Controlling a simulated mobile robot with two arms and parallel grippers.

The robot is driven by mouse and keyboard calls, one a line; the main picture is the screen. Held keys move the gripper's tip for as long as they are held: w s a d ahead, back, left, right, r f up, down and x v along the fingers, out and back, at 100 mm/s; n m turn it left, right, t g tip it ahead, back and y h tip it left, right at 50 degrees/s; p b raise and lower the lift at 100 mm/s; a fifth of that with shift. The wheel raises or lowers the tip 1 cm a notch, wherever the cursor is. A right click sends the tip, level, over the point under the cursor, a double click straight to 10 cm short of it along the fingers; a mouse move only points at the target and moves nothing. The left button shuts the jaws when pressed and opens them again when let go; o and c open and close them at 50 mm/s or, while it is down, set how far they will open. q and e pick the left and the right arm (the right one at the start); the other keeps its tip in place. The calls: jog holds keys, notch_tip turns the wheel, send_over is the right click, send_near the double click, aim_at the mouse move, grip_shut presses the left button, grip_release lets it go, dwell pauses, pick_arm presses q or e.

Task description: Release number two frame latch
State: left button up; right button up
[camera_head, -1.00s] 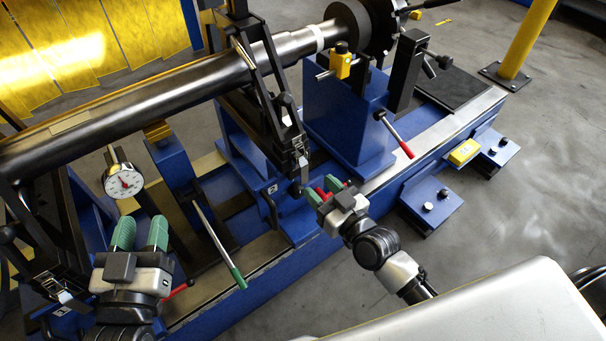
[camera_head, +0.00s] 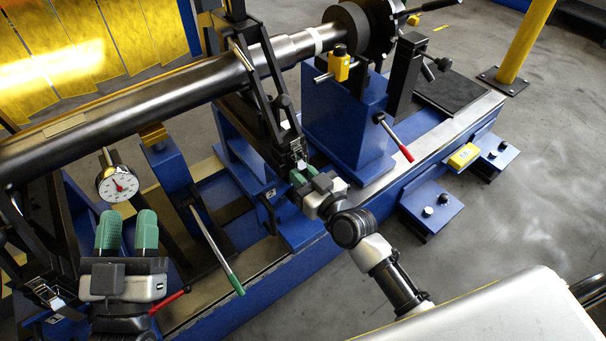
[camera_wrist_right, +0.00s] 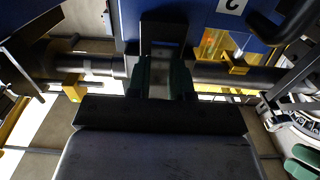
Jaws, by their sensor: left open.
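The number two frame is the black upright frame (camera_head: 262,95) around the shaft. A small silver latch (camera_head: 297,149) sits low on its near leg. My right gripper (camera_head: 301,176) is just below this latch, its green fingertips close to the frame's foot. In the right wrist view its fingers (camera_wrist_right: 162,75) flank a dark block; whether they grip it is unclear. A plate marked 2 (camera_wrist_right: 232,5) shows upside down there. My left gripper (camera_head: 127,231) is open and empty, fingers pointing up, below the dial gauge (camera_head: 117,184).
The long shaft (camera_head: 150,97) crosses above. A green-tipped lever (camera_head: 219,252) and a red-tipped lever (camera_head: 395,139) stick out on either side of my right gripper. A second black frame (camera_head: 40,245) with a latch stands at left. Floor at right is open.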

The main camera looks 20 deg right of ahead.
grip_shut()
